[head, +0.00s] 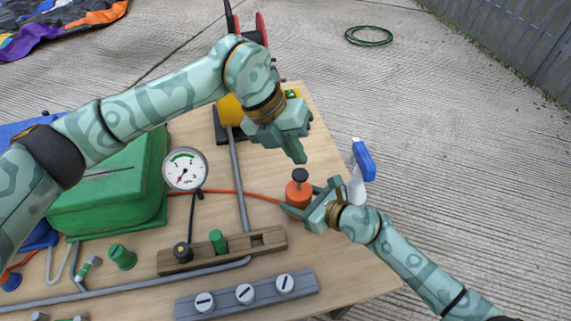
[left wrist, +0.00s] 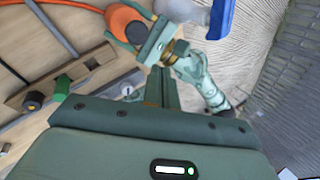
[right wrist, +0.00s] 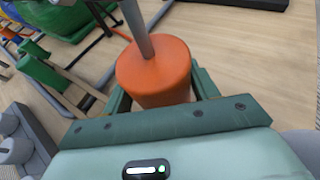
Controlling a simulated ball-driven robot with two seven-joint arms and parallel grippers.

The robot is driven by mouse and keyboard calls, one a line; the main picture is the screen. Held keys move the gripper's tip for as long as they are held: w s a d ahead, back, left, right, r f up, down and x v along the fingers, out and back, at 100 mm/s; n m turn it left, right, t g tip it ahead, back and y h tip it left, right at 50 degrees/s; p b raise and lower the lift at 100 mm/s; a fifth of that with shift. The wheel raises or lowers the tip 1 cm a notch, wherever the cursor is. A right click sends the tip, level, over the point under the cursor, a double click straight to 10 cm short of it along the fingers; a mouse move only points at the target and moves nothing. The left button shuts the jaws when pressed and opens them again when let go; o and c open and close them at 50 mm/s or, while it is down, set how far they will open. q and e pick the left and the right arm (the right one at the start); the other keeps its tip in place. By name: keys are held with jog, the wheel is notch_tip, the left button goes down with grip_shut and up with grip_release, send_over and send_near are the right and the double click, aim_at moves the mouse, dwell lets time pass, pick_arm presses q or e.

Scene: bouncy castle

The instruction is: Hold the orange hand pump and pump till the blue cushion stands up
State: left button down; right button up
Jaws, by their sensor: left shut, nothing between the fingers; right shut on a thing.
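The orange hand pump (head: 297,194) stands upright on the wooden table, with a dark knob (head: 300,175) on top. My right gripper (head: 308,202) is shut around the pump's body, low down. In the right wrist view the orange body (right wrist: 155,75) sits between the fingers and a grey rod rises from it. My left gripper (head: 299,160) is shut and empty, just above the knob and apart from it. A blue shape (head: 18,130) shows behind the green case at the left, mostly hidden; I cannot tell whether it is the cushion.
A pressure gauge (head: 185,169) stands left of the pump; an orange hose (head: 225,192) runs behind it. A green case (head: 110,195) fills the left. A wooden block (head: 205,254) and grey dial strip (head: 245,295) lie in front. A spray bottle (head: 363,163) stands right.

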pick_arm(q)
jog(key=a+r+n+t+h, duration=0.1)
jog(key=a+n, duration=0.3)
jog(key=n, duration=0.8)
jog(key=a+r+n+t+h, duration=0.2)
jog(key=a+n, duration=0.3)
jog(key=n, duration=0.7)
jog(key=shift+r+h, duration=0.3)
jog(key=shift+r, duration=0.15)
jog(key=shift+s+a, duration=0.1)
send_over(299, 172)
jog(key=s+a, duration=0.1)
jog(key=a, duration=0.2)
notch_tip(299, 172, down, 6)
notch_tip(299, 172, down, 4)
jog(key=shift+r, duration=0.1)
jog(key=shift+d+f, duration=0.1)
jog(key=shift+f, duration=0.45)
